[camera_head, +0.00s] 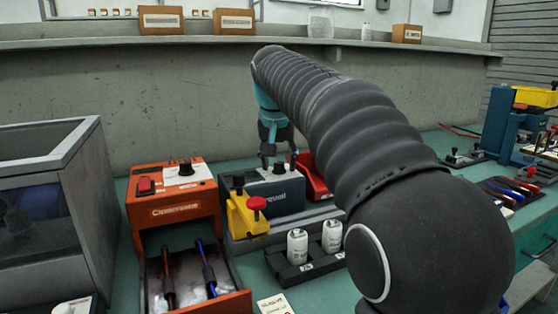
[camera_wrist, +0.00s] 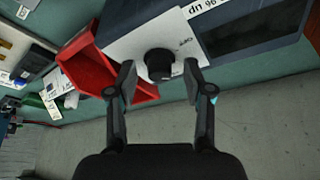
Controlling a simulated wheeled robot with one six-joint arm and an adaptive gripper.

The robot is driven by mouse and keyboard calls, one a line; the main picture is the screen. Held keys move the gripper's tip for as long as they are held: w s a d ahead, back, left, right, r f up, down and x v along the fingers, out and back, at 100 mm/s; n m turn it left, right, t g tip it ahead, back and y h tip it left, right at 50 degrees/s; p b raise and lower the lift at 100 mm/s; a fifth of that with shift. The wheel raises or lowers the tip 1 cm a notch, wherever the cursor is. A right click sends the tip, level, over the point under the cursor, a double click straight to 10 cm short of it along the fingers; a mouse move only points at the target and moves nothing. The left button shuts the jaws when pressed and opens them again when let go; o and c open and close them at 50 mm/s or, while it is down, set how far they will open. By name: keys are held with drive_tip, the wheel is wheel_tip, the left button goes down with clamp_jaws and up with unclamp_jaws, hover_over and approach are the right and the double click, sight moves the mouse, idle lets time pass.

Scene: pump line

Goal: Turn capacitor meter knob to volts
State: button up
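The capacitor meter (camera_head: 272,197) is a dark blue-grey box with a pale top panel on the bench in the head view. In the wrist view its black round knob (camera_wrist: 159,64) stands on the white panel (camera_wrist: 130,42) next to an "OFF" mark; a dark window lies to the right. My gripper (camera_wrist: 160,78) is open, with one finger on each side of the knob. A gap shows between each finger and the knob. In the head view my gripper (camera_head: 276,155) points down over the meter; its fingertips and the knob are small there.
A red bin (camera_wrist: 88,72) sits beside the meter. An orange unit (camera_head: 172,208) with its own knob and an open drawer (camera_head: 190,283) stands left. A wall stands behind.

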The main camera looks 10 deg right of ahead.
drive_tip(key=shift+r, duration=0.15)
drive_tip(key=v, duration=1.1)
drive_tip(key=shift+s+r, duration=0.2)
drive_tip(key=shift+r, duration=0.1)
